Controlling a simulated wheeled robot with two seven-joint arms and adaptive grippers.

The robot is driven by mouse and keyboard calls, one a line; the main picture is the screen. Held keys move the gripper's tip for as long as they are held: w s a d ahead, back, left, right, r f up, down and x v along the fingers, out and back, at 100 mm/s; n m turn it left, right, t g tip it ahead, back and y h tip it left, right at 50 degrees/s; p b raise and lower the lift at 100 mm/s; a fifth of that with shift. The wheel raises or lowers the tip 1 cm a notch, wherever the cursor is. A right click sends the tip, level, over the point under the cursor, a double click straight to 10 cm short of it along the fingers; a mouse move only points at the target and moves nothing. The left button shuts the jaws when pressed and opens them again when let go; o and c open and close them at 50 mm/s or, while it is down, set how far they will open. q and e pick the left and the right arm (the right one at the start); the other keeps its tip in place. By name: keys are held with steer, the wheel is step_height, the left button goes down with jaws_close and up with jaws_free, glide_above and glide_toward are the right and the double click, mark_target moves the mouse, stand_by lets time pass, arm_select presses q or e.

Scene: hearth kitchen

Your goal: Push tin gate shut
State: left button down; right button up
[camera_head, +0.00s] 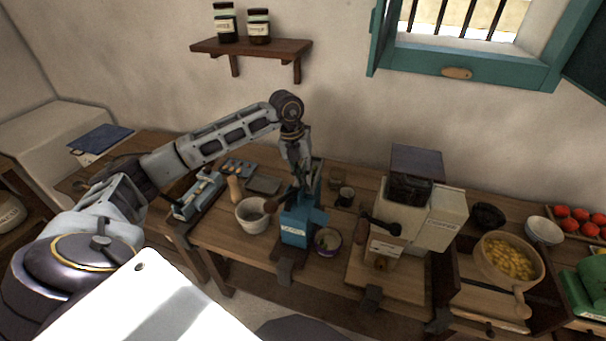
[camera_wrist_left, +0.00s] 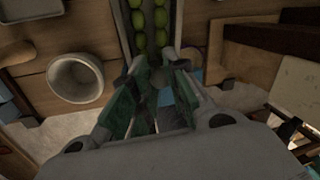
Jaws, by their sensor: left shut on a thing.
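A blue stand (camera_head: 294,238) with a pale label is on the wooden counter, in the middle of the head view. In the left wrist view, a narrow grey channel (camera_wrist_left: 126,22) holds green round pieces in rows. My left gripper (camera_head: 301,182) reaches down at the top of the stand; it also shows in the left wrist view (camera_wrist_left: 158,76). Its fingers are close together at the channel's near end, shut on a small dark part there. The fingers partly hide this part, and I cannot tell whether the gate is open or shut. My right gripper is not in view.
A pale mortar (camera_head: 251,217) stands left of the blue stand, and a small round tin (camera_head: 327,241) stands close on its right. A cream grinder (camera_head: 436,217) and a pan of yellow pieces (camera_head: 509,259) are farther right. A wall shelf (camera_head: 251,47) is above.

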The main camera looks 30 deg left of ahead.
arm_select(q)
steer(key=shift+s+f, duration=0.1)
steer(key=shift+f, duration=0.1)
steer(key=c, duration=1.3)
jaws_free()
steer(key=shift+c, duration=0.2)
steer(key=shift+r, duration=0.1)
step_height(320, 180, up, 12)
steer(key=a, duration=0.2)
steer(key=shift+s+f, duration=0.2)
steer(key=shift+s, duration=0.2)
